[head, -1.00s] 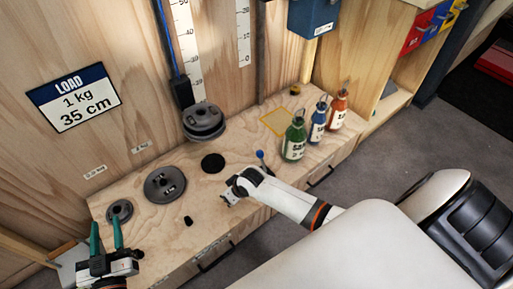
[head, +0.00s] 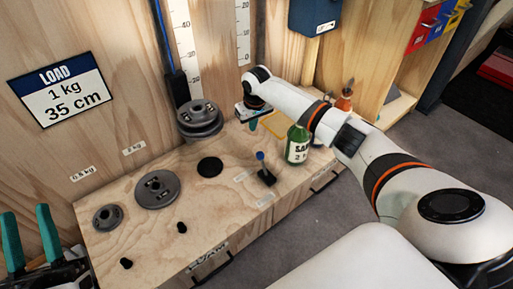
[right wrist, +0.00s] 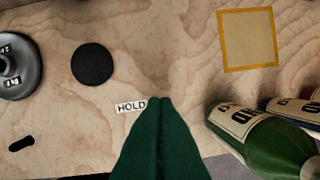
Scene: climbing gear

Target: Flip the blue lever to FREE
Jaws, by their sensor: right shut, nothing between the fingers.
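The blue-tipped lever (head: 261,157) rises from a black base on the wooden bench top, leaning slightly left in the head view. A small label (head: 240,175) lies left of it and another (head: 264,200) in front; neither is readable there. In the right wrist view one label (right wrist: 131,105) reads HOLD; the lever does not show and may be behind the fingers. My right gripper (head: 253,125) is shut and empty, above the bench behind the lever and apart from it; its fingertips (right wrist: 158,103) show beside HOLD. My left gripper (head: 30,235) is open and empty at the lower left.
A green bottle (head: 298,146) stands right of the lever, with other bottles partly hidden by my right arm. A black disc (head: 210,167), grey weights (head: 157,190), a weight stack (head: 200,118) and a yellow-framed square (right wrist: 248,40) are on the bench. A LOAD sign (head: 60,90) hangs behind.

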